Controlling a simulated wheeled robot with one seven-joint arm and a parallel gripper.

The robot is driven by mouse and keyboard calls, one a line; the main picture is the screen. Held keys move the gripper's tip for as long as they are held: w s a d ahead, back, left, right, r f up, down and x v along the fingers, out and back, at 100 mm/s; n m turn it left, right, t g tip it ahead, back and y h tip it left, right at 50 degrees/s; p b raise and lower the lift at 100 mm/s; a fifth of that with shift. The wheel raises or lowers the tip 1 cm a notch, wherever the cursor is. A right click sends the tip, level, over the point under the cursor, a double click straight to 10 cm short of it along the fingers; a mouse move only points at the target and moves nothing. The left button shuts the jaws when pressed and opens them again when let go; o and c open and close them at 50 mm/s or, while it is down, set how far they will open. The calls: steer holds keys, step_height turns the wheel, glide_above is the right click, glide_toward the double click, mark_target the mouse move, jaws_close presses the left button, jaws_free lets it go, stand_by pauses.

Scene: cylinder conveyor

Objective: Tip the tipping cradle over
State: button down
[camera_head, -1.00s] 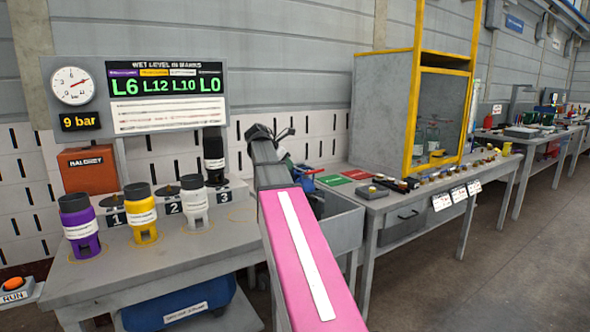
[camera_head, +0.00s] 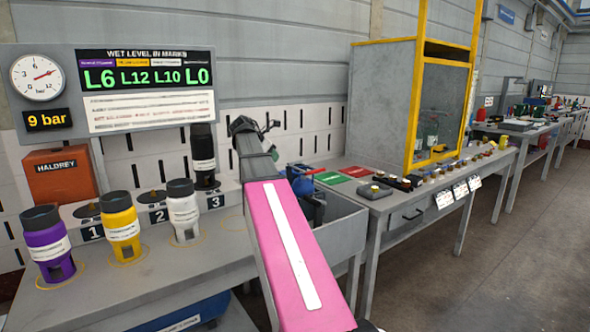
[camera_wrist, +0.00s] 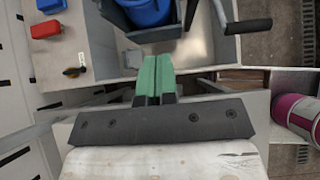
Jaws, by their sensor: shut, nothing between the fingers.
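What looks like the tipping cradle is a dark grey frame around a blue container (camera_wrist: 148,12) at the top of the wrist view. A bar with a black handle (camera_wrist: 248,26) sticks out to its right. My gripper (camera_wrist: 157,62) has green fingers, shut together and empty, pointing toward the cradle and appearing just short of it. In the head view my arm hides most of the cradle; only blue parts (camera_head: 303,186) show inside a grey tray beside my arm. I cannot tell whether the fingers touch the cradle.
A grey tray wall (camera_head: 340,240) stands right of my arm. Purple (camera_head: 47,243), yellow (camera_head: 121,230) and white (camera_head: 183,212) cylinders stand on the left bench, with a black one (camera_head: 203,158) behind. A red box (camera_wrist: 46,30) shows in the wrist view. Open floor lies right.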

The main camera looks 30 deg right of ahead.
steer(key=shift+f, duration=0.1)
glide_toward(302, 173)
steer(key=s+a+f+x, duration=0.1)
steer(key=x, duration=0.4)
steer(key=shift+w+d, duration=0.6)
steer(key=shift+d, duration=0.3)
steer(key=shift+d+r, duration=0.1)
steer(key=shift+d+r+y, duration=0.1)
steer(key=shift+d+y, duration=0.1)
steer(key=shift+y, duration=0.1)
